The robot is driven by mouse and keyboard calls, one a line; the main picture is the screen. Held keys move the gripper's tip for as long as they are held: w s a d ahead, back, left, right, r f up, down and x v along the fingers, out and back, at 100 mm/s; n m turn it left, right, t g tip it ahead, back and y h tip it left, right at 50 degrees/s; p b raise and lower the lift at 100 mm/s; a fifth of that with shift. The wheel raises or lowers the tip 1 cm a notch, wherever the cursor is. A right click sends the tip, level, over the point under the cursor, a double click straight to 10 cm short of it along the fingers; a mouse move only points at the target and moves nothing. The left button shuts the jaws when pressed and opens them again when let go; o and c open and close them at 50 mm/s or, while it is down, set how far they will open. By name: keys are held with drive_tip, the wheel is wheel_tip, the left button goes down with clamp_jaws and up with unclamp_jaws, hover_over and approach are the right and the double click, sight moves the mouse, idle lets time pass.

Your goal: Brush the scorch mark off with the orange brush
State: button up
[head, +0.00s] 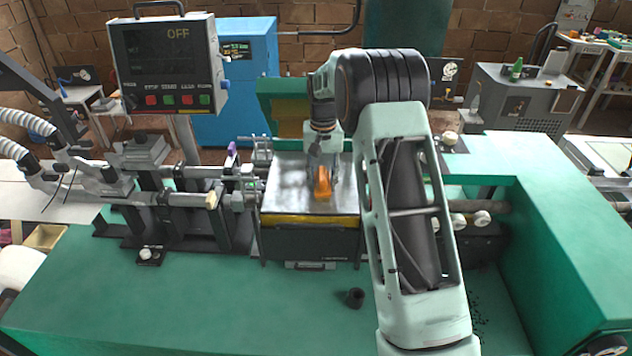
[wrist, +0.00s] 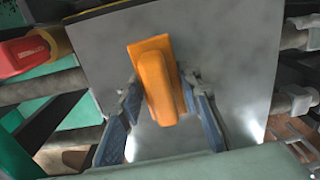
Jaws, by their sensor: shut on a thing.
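The orange brush (head: 322,186) is over the grey metal plate (head: 280,200) in the middle of the green machine. In the wrist view the brush (wrist: 155,75) sits between the two fingers of my gripper (wrist: 163,92), which is shut on it. My gripper (head: 325,160) also shows in the head view, above the plate. I cannot tell whether the brush touches the plate. The plate (wrist: 235,60) has faint darker smudges, but I cannot make out a distinct scorch mark. The brush and gripper hide part of the plate.
A control panel (head: 165,65) reading OFF stands at the back left. Metal clamps and rods (head: 185,200) lie left of the plate. A small black cup-like part (head: 355,297) stands on the green front surface (head: 200,310), which is mostly clear. A red part (wrist: 30,52) shows at the wrist view's left.

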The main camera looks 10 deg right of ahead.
sight(301, 191)
drive_tip(key=shift+w+a, duration=0.15)
drive_tip(key=shift+a, duration=0.55)
drive_tip(key=shift+w+a, duration=0.1)
drive_tip(key=shift+a, duration=0.6)
drive_tip(key=shift+w+a+f+p, duration=0.1)
drive_tip(key=shift+w+a+p, duration=0.1)
drive_tip(key=shift+a, duration=0.6)
drive_tip(key=shift+w+a+p, duration=0.1)
drive_tip(key=shift+a+p, duration=0.1)
drive_tip(key=shift+a, duration=0.55)
wheel_tip(301, 191, up, 2)
drive_tip(key=shift+w+r+p, duration=0.1)
drive_tip(key=shift+p, duration=0.35)
drive_tip(key=shift+r, duration=1.9)
drive_tip(key=shift+r, duration=0.1)
